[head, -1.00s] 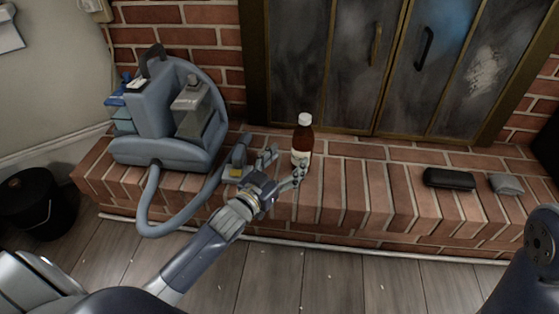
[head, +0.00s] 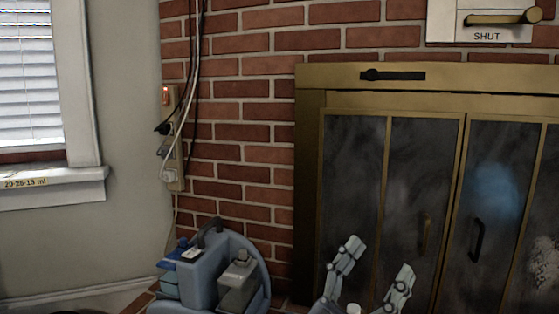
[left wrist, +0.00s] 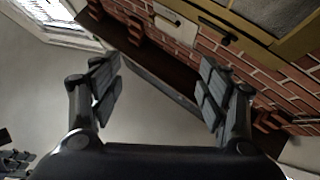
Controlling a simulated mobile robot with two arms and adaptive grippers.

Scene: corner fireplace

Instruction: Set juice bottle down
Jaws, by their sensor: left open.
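My left gripper (head: 377,258) comes up from the bottom edge of the head view, in front of the fireplace doors. Its two fingers are spread apart with nothing between their tips.
Dark glass fireplace doors (head: 390,190) with a brass frame stand behind the gripper. A blue-grey cleaning machine (head: 205,270) sits at lower left. A power strip (head: 172,140) with hanging cords is on the wall. A lever plate marked SHUT (head: 485,22) is at upper right.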

